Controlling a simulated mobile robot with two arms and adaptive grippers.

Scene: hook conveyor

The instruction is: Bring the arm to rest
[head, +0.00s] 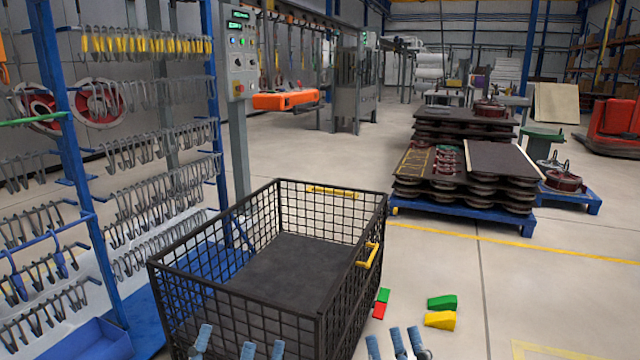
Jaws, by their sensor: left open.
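Only the light-blue fingertips of my two grippers show, at the bottom edge of the head view; both arms are out of the picture. My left gripper (238,348) is open, its fingers spread, in front of the near side of a black wire-mesh basket (352,280). I see nothing between its fingers. My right gripper (394,345) is to the right of the basket, over the floor.
Green and yellow blocks (440,320) and a red and green piece (380,304) lie on the floor right of the basket. A blue rack with hooks (82,180) stands at left, beside a control post (240,130). Loaded blue pallets (465,217) stand farther back.

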